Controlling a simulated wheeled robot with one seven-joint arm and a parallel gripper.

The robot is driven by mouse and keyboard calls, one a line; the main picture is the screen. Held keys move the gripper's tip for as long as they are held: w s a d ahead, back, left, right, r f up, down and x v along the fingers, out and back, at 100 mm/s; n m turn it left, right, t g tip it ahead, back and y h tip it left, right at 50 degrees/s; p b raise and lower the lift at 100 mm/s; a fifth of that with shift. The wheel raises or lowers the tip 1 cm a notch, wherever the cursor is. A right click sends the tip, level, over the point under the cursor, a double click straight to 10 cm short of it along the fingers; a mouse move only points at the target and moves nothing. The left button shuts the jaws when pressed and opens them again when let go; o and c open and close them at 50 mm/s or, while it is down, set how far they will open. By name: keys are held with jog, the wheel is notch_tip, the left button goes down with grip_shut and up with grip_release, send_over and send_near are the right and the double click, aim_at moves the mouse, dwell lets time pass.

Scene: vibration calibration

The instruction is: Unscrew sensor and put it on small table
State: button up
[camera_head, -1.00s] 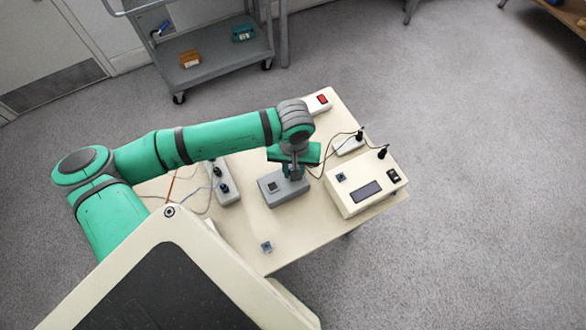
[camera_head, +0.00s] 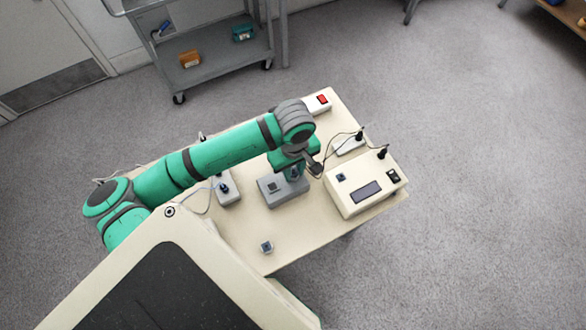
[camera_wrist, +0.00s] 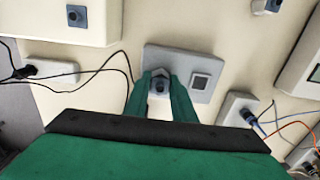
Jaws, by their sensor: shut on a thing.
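My gripper (camera_head: 294,173) points down at the grey block (camera_head: 282,192) on the cream table (camera_head: 300,235). In the wrist view, my two green fingers (camera_wrist: 160,84) are closed on a small grey sensor (camera_wrist: 159,86) with a dark round centre. The sensor is at one end of the block's top (camera_wrist: 182,60), beside a square inset. I cannot tell whether it is still seated in the block. In the head view the gripper hides the sensor.
A cream control box (camera_head: 366,188) with a display stands to the right. Thin cables run close to the gripper. A grey cart (camera_head: 205,70) stands behind.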

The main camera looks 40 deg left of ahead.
jog(key=shift+d+n, duration=0.1)
jog(key=shift+n, duration=0.5)
jog(key=shift+w, duration=0.1)
jog(key=shift+c, duration=0.2)
jog(key=shift+o, duration=0.2)
jog(key=n, duration=0.4)
jog(key=shift+n, duration=2)
jog(key=shift+c, duration=0.2)
jog(key=o, duration=1.1)
